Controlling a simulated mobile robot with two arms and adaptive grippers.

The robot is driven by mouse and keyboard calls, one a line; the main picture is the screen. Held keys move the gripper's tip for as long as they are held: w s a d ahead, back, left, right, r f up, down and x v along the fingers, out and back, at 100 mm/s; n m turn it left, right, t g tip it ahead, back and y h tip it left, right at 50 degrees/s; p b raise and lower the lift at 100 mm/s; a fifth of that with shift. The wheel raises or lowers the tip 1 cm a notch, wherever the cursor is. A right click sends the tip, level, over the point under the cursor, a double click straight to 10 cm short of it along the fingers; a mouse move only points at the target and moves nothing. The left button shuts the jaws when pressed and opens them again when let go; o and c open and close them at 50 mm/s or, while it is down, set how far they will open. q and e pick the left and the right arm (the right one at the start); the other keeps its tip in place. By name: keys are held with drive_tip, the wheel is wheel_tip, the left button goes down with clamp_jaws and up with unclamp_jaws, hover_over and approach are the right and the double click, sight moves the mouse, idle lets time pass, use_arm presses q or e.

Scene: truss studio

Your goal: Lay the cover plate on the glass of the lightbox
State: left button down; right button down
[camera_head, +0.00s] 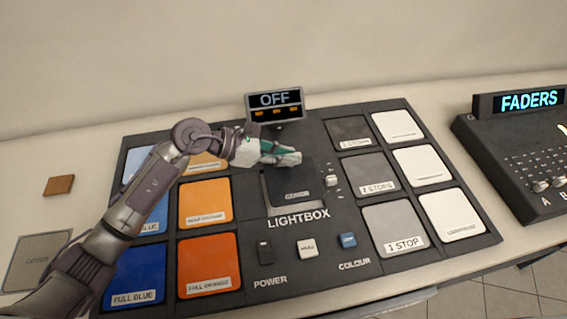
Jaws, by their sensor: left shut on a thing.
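The dark cover plate (291,188) with a small label at its near edge is at the middle of the lightbox panel. My left gripper (296,159) is shut on the plate at its far edge. The pale glass of the lightbox (295,209) shows as a strip along the plate's near and left sides; the plate hides the rest. I cannot tell whether the plate touches the glass or is held just above it. My right gripper is not in view.
Labelled colour tiles (209,262) and grey and white tiles (394,226) flank the glass. A display reading OFF (275,105) stands behind. A fader desk (520,150) is right.

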sight(272, 165)
use_arm(q)
drive_tip(key=shift+w+a+f, duration=0.15)
drive_tip(key=shift+w+f, duration=0.05)
wheel_tip(272, 165, down, 3)
drive_tip(key=shift+f+p, duration=0.15)
drive_tip(key=shift+p, duration=0.35)
drive_tip(key=shift+f, duration=0.25)
drive_tip(key=shift+f+b, duration=0.3)
drive_tip(key=shift+b, duration=0.1)
drive_tip(key=c, duration=1.1)
unclamp_jaws()
drive_tip(key=shift+r, duration=0.1)
drive_tip(key=shift+c, duration=0.2)
